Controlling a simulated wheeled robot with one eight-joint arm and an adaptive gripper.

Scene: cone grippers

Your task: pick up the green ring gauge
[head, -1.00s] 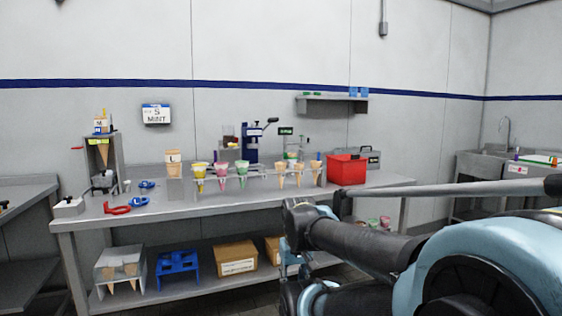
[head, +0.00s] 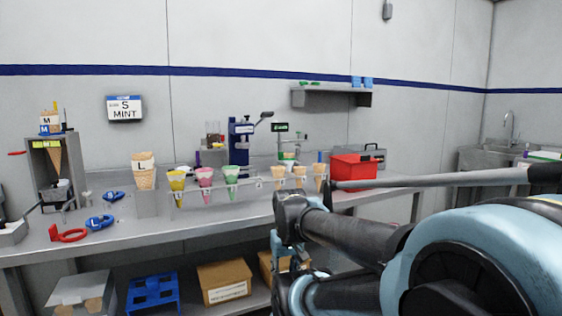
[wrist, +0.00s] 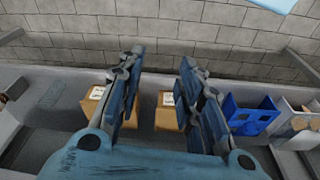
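A small flat green object (head: 309,83) lies on the wall shelf in the head view. It may be the green ring gauge, but it is too small to tell. A red ring-shaped tool with a handle (head: 68,234) and similar blue ones (head: 100,222) lie at the left of the workbench. My gripper (wrist: 161,58) is open and empty in the wrist view, its two fingers well apart. It points at the bench's lower shelf, far from the green object. In the head view my arm's links fill the lower right.
The workbench (head: 110,245) carries a clear cone rack (head: 215,190) with coloured cones, a blue press (head: 240,145) and a red bin (head: 352,168). Below are cardboard boxes (head: 224,282) and a blue rack (head: 153,292). The wall shelf (head: 330,98) also holds blue cups (head: 361,81).

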